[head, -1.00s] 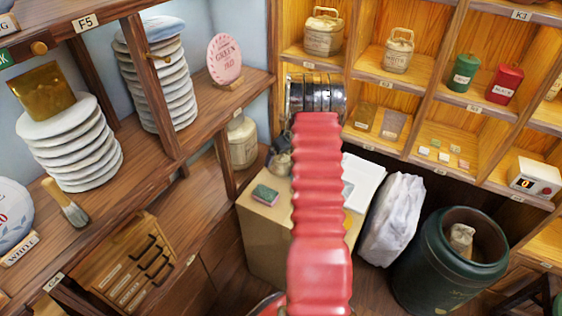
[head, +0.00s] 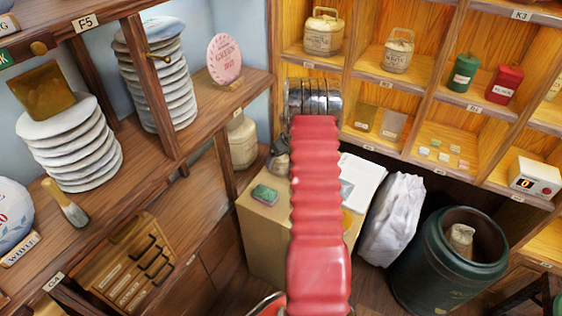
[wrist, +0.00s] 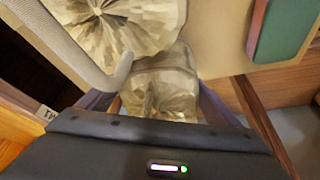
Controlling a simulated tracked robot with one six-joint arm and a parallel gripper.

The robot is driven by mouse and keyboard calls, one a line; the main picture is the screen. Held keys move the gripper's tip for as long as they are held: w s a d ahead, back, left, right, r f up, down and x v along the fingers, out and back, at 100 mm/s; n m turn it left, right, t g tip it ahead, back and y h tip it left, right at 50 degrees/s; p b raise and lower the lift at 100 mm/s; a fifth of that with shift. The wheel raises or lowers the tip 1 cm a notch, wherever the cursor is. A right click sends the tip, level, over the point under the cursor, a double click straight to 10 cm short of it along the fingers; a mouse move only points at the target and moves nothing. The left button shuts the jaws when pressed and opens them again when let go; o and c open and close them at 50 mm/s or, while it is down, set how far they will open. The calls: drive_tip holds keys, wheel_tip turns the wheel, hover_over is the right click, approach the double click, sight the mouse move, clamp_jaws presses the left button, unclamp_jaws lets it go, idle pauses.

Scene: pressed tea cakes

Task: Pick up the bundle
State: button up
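In the wrist view, a gold-brown, pleated paper bundle shows as a large round part (wrist: 120,22) and a lower gathered part (wrist: 160,85). The lower part lies between the two fingers of my gripper (wrist: 158,98); I cannot tell whether they press on it. A pale curved band crosses the upper left. In the head view, a grey-brown shape that looks like the bundle (head: 279,161) is at the back left of the tan box (head: 257,215), partly behind my red arm. My gripper is not clearly seen there.
A small green block (head: 265,194) lies on the box, and shows at the wrist view's upper right (wrist: 286,28). White sheets (head: 362,180) lie on the box's right. A pale sack (head: 393,220) and a green bin (head: 455,265) stand right of it. Shelves enclose the left and back.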

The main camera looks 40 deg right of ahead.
drive_tip(key=c, duration=1)
drive_tip(key=shift+r, duration=0.1)
drive_tip(key=shift+c, duration=0.2)
wheel_tip(320, 180, up, 18)
idle(0.6)
